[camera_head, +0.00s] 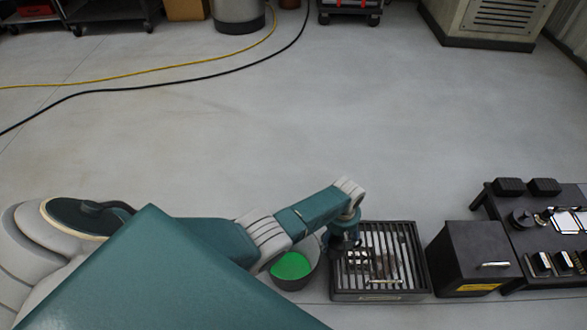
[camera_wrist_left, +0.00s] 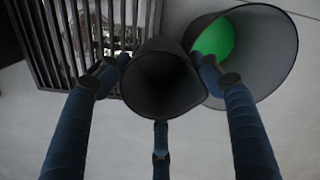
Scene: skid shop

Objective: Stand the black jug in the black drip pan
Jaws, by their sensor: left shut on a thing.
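The black jug (camera_wrist_left: 165,85) is in the middle of the left wrist view, its dark open mouth facing the camera. The three fingers of my left gripper (camera_head: 345,243) are closed around it. In the head view the gripper hides most or all of the jug. I cannot tell how high the jug is. My right gripper is not in view.
A bucket (camera_head: 293,284) with green inside stands directly left of the pan. A black box (camera_head: 470,250) stands right of the pan, then a low dark table (camera_head: 540,238) with small parts. Black and yellow cables cross the far floor; the middle floor is clear.

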